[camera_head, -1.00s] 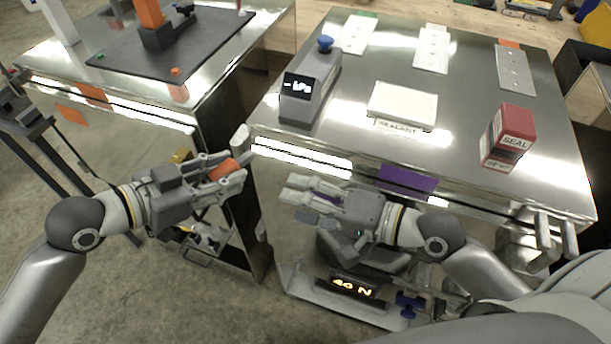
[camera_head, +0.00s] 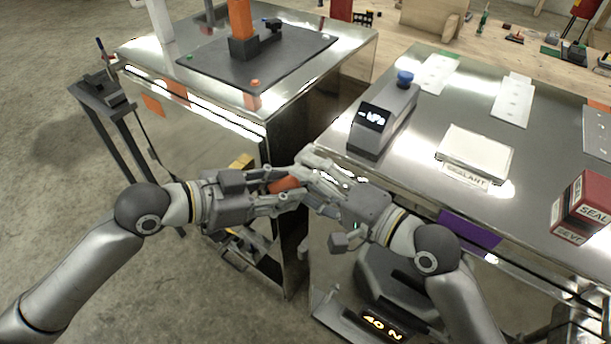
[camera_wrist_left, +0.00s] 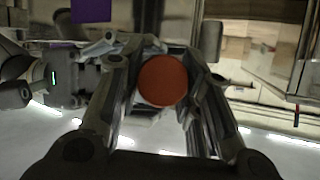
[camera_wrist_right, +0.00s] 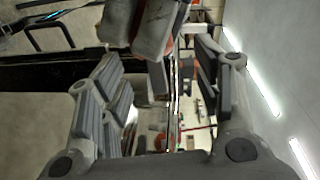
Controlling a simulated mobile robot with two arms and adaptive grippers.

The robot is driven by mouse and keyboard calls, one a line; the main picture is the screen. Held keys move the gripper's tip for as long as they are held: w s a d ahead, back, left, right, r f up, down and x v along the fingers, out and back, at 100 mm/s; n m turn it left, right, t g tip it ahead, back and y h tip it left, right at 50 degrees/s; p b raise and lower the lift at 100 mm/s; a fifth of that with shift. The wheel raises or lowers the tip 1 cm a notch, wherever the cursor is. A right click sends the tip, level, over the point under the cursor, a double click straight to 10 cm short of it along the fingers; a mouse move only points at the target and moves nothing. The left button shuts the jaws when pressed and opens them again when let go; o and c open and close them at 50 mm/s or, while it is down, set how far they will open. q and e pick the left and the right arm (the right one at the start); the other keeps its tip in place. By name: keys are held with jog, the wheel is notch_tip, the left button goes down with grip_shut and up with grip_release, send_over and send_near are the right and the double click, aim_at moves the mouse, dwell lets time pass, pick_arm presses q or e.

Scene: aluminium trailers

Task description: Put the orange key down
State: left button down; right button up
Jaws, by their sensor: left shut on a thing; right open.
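The orange key (camera_head: 284,184) is held between the fingers of my left gripper (camera_head: 286,192), in front of the gap between the two metal benches. In the left wrist view its round orange-red end (camera_wrist_left: 162,80) shows between the fingers; the rest is hidden. My right gripper (camera_head: 311,176) is open, its fingers right by the left gripper's fingertips and the key. In the right wrist view, the left gripper's grey fingers (camera_wrist_right: 140,28) reach in from the top near my open right fingers (camera_wrist_right: 158,75). I cannot tell whether the right fingers touch the key.
The left bench has a black mat (camera_head: 215,68) with an orange post (camera_head: 240,20) and a small orange peg (camera_head: 254,84). The right bench (camera_head: 415,140) bears a grey display box (camera_head: 380,122), a sealant pad (camera_head: 475,152) and a red seal box (camera_head: 583,200). A 40 N display (camera_head: 384,326) stands below.

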jog(key=shift+x, duration=0.8)
jog(key=c, duration=1.1)
pick_arm(q)
jog(key=c, duration=0.9)
grip_release()
jog(key=shift+c, duration=0.2)
pick_arm(e)
jog(key=shift+c, duration=0.2)
